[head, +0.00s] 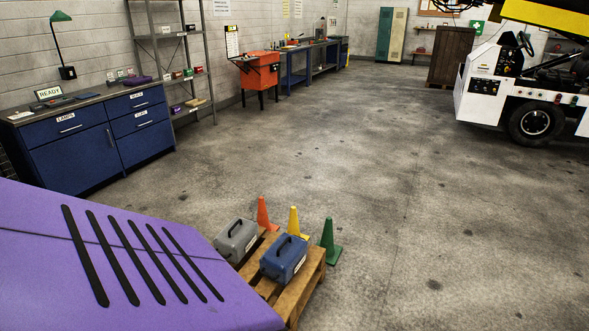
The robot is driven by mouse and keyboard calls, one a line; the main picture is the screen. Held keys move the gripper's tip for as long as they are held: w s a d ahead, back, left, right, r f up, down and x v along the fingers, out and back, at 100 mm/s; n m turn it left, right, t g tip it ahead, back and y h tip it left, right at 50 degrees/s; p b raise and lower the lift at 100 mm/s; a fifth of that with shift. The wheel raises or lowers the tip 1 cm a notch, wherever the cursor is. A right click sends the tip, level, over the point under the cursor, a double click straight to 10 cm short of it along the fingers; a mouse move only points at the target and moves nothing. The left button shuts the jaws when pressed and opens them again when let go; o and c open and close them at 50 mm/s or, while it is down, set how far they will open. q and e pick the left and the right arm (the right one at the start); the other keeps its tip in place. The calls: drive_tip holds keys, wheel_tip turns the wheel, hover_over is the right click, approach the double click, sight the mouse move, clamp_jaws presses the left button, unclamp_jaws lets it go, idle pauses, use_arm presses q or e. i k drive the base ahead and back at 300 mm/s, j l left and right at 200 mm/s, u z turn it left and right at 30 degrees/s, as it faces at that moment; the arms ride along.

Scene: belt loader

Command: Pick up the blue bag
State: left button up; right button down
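A blue case with a dark handle on top (284,258) stands upright on a wooden pallet (312,276) at the lower middle of the head view. I see no other blue bag. A similar grey case (236,240) with a dark handle stands just left of and behind it on the pallet. Neither of my grippers is in view.
A large purple panel with black slots (40,235) fills the lower left, beside the pallet. Orange (264,214), yellow (293,222) and green (329,243) cones stand behind the pallet. Blue cabinets (70,155) line the left wall. A white vehicle (480,95) stands far right. Open floor lies between.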

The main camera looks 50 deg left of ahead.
sight(283, 259)
drive_tip(key=i+j+u, duration=0.1)
drive_tip(key=i+u, duration=0.35)
drive_tip(key=i, duration=0.25)
drive_tip(key=i+l+u, duration=0.2)
drive_tip(key=i+u, duration=0.2)
drive_tip(key=i, duration=0.3)
drive_tip(key=i+u, duration=0.4)
drive_tip(key=i+l+u, duration=0.1)
drive_tip(key=i+u, duration=0.35)
drive_tip(key=i+l+u, duration=0.2)
drive_tip(key=u, duration=0.2)
drive_tip(key=i+l+u, duration=0.1)
drive_tip(key=i+u, duration=0.25)
drive_tip(key=i+l+u, duration=0.1)
drive_tip(key=u, duration=0.2)
